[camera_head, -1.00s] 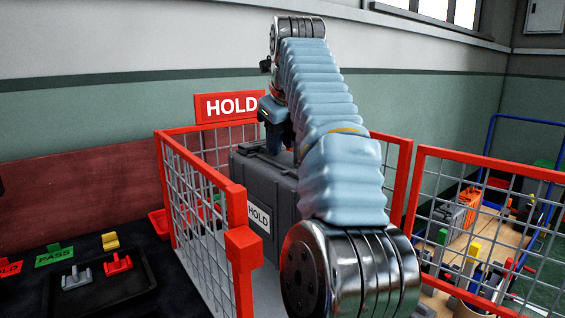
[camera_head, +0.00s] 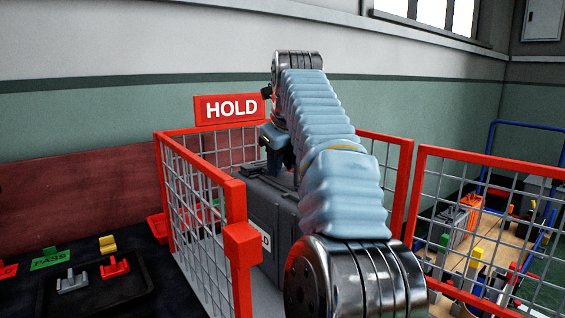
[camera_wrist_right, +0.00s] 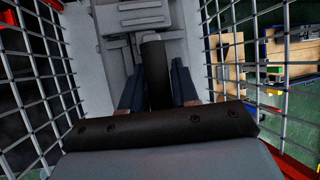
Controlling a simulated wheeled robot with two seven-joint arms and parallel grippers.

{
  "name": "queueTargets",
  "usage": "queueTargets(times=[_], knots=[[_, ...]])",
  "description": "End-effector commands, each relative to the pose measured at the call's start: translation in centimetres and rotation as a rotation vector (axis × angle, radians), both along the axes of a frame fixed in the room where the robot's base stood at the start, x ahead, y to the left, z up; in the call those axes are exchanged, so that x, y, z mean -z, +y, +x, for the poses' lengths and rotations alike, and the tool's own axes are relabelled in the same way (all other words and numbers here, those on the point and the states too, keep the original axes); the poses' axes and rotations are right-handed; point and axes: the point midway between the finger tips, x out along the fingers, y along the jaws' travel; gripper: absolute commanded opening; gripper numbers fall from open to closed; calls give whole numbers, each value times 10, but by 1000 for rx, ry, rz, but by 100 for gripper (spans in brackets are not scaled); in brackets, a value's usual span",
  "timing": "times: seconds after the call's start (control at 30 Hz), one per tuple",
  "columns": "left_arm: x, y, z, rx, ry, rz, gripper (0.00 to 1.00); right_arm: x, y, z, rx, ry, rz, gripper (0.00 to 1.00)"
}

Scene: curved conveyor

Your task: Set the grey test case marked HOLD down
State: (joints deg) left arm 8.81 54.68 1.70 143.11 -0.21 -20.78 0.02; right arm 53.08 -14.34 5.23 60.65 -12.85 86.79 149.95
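The grey test case (camera_head: 262,208) is upright inside a red-framed mesh cage (camera_head: 235,205) under a red HOLD sign (camera_head: 230,107). Its white label is partly hidden by the cage's front post. My right gripper (camera_head: 278,157) reaches in from above and is shut on the case's handle. In the right wrist view, the dark fingers (camera_wrist_right: 155,95) stand on either side of the black handle, with the grey case (camera_wrist_right: 140,18) beyond. The underside of the case is hidden, so I cannot tell whether it touches the cage floor. My left gripper is not in view.
Mesh walls stand close on both sides of the case. Left is a black table with a green PASS tag (camera_head: 50,259), a tray (camera_head: 125,285) and small coloured clips. Behind the right mesh panel (camera_head: 480,165), a wooden surface (camera_head: 480,235) holds several items.

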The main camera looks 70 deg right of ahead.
Motion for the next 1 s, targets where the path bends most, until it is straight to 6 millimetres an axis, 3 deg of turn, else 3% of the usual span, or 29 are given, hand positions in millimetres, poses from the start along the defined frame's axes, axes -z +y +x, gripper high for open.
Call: queueTargets(times=[0.03,0.13,0.47,0.57,0.83,1.0], knots=[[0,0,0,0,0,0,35,0,0,0,0,0,0,37],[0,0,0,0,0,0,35,0,0,0,0,0,0,52],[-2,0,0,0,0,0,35,-4,1,0,0,-1,0,52],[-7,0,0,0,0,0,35,-16,5,-4,0,-2,-2,52],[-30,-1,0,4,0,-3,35,-73,32,-23,0,-3,-4,52],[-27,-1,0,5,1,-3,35,-93,44,-31,0,-1,-3,52]])
